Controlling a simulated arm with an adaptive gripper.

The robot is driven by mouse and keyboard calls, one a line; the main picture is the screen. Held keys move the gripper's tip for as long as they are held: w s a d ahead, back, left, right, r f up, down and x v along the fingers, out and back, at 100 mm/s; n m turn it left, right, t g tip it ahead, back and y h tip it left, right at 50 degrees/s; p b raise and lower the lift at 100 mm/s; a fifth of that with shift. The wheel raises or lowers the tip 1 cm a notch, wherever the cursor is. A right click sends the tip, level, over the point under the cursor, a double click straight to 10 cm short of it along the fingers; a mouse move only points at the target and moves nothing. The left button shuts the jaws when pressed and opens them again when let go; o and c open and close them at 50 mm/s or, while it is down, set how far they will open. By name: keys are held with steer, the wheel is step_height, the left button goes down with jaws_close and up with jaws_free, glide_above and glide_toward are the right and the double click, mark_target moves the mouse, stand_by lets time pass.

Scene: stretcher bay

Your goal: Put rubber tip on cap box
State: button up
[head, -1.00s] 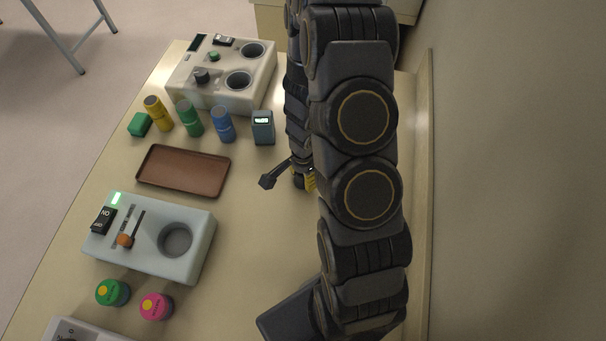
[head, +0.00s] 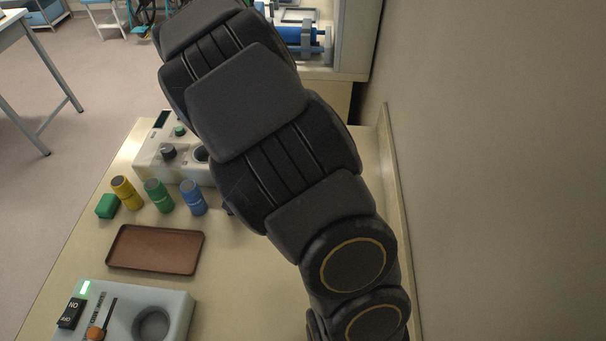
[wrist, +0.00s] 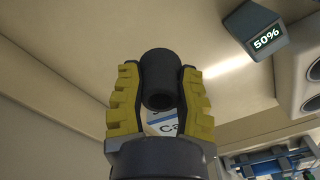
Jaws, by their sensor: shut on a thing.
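My gripper (wrist: 160,95) shows in the wrist view with its ribbed yellow fingers shut on the rubber tip. The rubber tip (wrist: 159,70) is a short black cylinder with an opening at its near end. Just below it, between the fingers, shows part of a white and blue label with the letters "Ca", likely the cap box (wrist: 167,128); the rest is hidden by the tip and my gripper. I cannot tell whether the tip touches it. In the head view my arm hides the gripper, the tip and the box.
A grey device reading 50% (wrist: 256,30) stands beside a white unit (wrist: 304,68). A brown tray (head: 155,248), yellow (head: 126,193), green (head: 158,196) and blue (head: 193,198) bottles, a green block (head: 107,206) and a pale slider unit (head: 130,300) stand left. A wall rises at right.

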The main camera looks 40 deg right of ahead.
steer(key=s+d+r, duration=0.1)
steer(key=d+r, duration=0.7)
steer(key=d, duration=0.4)
steer(key=shift+m, duration=0.4)
steer(key=w+d+f, duration=0.2)
steer(key=w+f, duration=0.1)
steer(key=w+d+f, duration=0.6)
steer(key=shift+w, duration=0.2)
steer(key=shift+w+d+f, duration=0.3)
steer(key=shift+f, duration=1.75)
